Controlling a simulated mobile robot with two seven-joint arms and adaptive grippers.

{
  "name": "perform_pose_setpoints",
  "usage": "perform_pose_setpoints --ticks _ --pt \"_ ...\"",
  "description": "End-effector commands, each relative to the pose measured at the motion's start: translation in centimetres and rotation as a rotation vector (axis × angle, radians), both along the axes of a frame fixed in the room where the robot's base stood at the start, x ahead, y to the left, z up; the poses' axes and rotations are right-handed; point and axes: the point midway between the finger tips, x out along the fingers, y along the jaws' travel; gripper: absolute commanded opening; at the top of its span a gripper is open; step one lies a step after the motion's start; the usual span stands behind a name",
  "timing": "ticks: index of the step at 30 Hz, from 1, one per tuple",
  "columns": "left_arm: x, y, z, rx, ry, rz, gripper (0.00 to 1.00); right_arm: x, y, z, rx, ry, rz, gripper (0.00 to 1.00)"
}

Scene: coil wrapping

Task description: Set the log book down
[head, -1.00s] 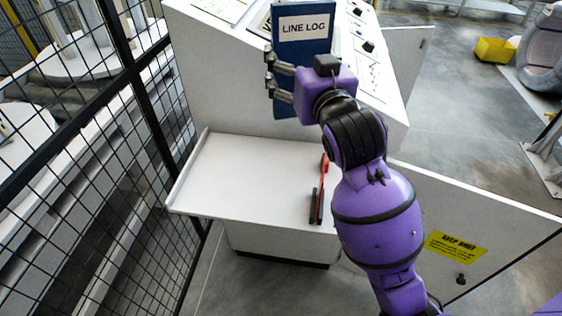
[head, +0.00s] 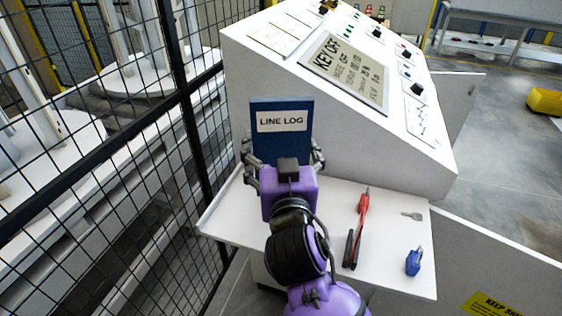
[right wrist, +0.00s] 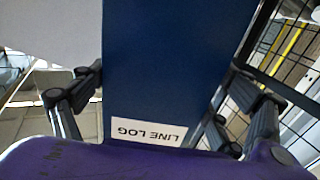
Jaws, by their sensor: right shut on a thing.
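The blue log book (head: 281,143) with a white "LINE LOG" label stands upright in the head view, in front of the console's left side. My right gripper (head: 282,160) is shut on it, one finger at each side edge. In the right wrist view the log book (right wrist: 170,75) fills the middle between the fingers (right wrist: 165,105), its label upside down. The book is above the left part of the white shelf (head: 390,275); its lower end is hidden behind my gripper, so I cannot tell whether it touches. My left gripper is not in view.
On the shelf's right part lie a red-and-black tool (head: 357,225), a small key (head: 412,216) and a blue padlock (head: 414,262). The sloped console (head: 340,130) rises behind. A black mesh fence (head: 130,150) runs along the left.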

Motion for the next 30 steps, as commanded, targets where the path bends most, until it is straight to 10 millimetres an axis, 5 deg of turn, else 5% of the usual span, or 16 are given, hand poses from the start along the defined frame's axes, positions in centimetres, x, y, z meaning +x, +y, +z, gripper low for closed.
perform_pose_setpoints --ticks 6,17,18,20,30 --pt "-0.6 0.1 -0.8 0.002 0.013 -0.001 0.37 -0.1 0.2 -3.3 -0.001 0.002 0.000 0.56" --pt "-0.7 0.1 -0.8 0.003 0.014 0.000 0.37 -0.1 0.2 -3.6 0.001 0.001 0.000 0.56" --pt "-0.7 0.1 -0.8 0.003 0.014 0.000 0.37 -0.1 0.2 -3.8 0.001 0.003 0.000 0.90" --pt "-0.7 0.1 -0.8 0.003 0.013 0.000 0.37 -0.1 0.2 -3.7 0.000 0.002 0.000 0.98" --pt "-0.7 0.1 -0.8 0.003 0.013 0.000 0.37 -0.1 0.2 -3.6 0.000 0.002 0.000 1.00"
